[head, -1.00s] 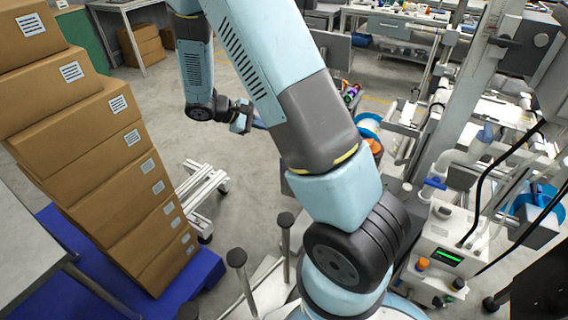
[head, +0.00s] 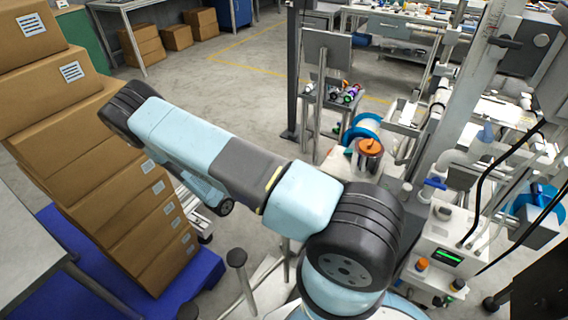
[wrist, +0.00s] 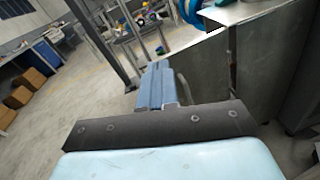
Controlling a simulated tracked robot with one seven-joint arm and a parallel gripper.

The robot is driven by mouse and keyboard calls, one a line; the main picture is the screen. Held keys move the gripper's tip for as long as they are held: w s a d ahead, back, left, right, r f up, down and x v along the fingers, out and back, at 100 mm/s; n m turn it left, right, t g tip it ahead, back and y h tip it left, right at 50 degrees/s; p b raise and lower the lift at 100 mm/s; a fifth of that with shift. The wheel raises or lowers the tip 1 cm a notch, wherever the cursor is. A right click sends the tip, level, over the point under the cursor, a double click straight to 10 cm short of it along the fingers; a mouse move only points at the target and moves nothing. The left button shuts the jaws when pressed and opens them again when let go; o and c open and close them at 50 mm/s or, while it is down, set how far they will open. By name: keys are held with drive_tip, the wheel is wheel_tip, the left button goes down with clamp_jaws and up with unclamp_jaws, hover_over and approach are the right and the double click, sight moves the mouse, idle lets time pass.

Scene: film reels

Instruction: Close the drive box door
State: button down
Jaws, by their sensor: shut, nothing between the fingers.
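In the wrist view, my gripper (wrist: 158,85) shows as two blue fingers held together, with nothing between them. Just to their right stands a grey metal panel (wrist: 208,72), which looks like the drive box door, with a pale curved handle-like part (wrist: 184,88) near its left side. The grey box body (wrist: 275,50) is right of the panel, with a dark upright gap between them. I cannot tell whether the fingertips touch the panel.
Stacked cartons (head: 120,190) on a blue pallet (head: 200,275) stand at the left, close behind my arm's elbow in the picture. A small cart with coloured reels (head: 345,95) and a white machine (head: 440,255) are on the right. Open floor (head: 235,85) lies beyond.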

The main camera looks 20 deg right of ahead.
wheel_tip(320, 180, down, 8)
drive_tip(key=n+t+y, duration=0.2)
drive_tip(key=n+t, duration=0.2)
drive_tip(key=n, duration=0.1)
drive_tip(key=x, duration=1.3)
drive_tip(key=shift+s+d, duration=0.15)
drive_tip(key=shift+d, duration=0.35)
